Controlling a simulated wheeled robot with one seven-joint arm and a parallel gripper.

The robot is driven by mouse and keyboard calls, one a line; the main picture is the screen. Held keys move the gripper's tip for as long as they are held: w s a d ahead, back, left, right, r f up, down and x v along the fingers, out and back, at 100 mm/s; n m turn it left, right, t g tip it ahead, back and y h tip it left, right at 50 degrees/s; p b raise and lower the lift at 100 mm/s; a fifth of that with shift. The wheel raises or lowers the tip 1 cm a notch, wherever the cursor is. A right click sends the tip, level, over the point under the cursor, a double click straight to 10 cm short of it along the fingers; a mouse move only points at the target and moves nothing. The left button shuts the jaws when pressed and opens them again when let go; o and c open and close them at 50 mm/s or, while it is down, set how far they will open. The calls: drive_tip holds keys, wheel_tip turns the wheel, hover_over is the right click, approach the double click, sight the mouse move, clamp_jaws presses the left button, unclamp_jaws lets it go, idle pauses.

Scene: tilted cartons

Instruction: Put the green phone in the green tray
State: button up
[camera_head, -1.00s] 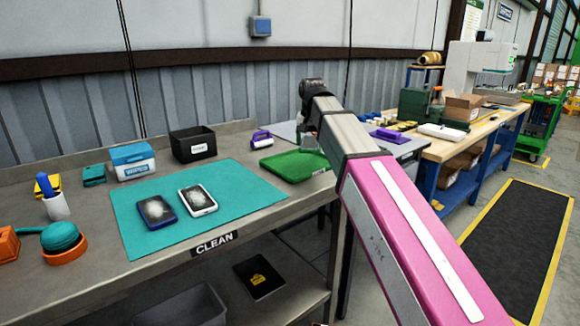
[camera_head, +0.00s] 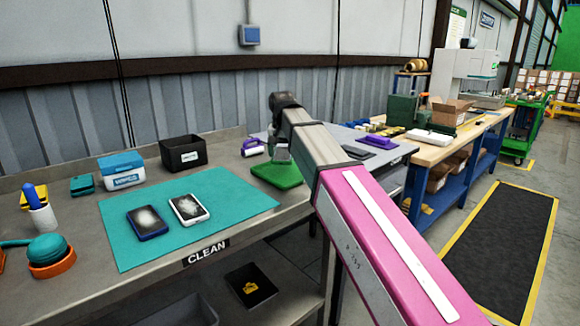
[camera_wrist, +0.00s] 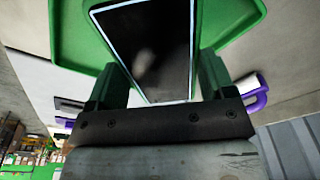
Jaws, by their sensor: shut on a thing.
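The green tray (camera_head: 268,178) lies on the steel bench, right of the teal mat. My gripper (camera_head: 281,152) is over the tray, partly hidden by my arm. In the wrist view my gripper (camera_wrist: 160,78) is shut on a phone (camera_wrist: 150,45), with one dark finger on each side. The phone has a dark screen with a pale smudge and a thin light edge; its body colour is hard to tell. The green tray (camera_wrist: 232,14) shows behind and around it. I cannot tell whether the phone touches the tray.
The teal mat (camera_head: 240,195) carries a blue phone (camera_head: 147,222) and a white phone (camera_head: 188,207). A black bin (camera_head: 183,153) and a blue-lidded box (camera_head: 122,172) stand behind. A purple-handled item (camera_head: 253,147) is close behind the tray.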

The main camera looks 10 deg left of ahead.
sight(290, 172)
drive_tip(key=shift+w+d+f, duration=0.25)
drive_tip(key=shift+d+f, duration=0.15)
drive_tip(key=shift+d, duration=0.25)
drive_tip(key=shift+w+d+f, duration=0.2)
drive_tip(key=shift+d+f, duration=0.2)
drive_tip(key=shift+d, duration=0.2)
drive_tip(key=shift+f, duration=2)
drive_tip(key=shift+f, duration=0.1)
drive_tip(key=o, duration=1.1)
drive_tip(key=shift+s+d+r, duration=0.1)
drive_tip(key=shift+s+r, duration=0.15)
drive_tip(key=shift+r, duration=1.8)
drive_tip(key=shift+s+a+r, duration=0.1)
drive_tip(key=shift+s+r, duration=0.15)
drive_tip(key=shift+r, duration=1.75)
drive_tip(key=shift+s+d+r, duration=0.1)
drive_tip(key=shift+s+r, duration=0.15)
drive_tip(key=shift+r, duration=1.8)
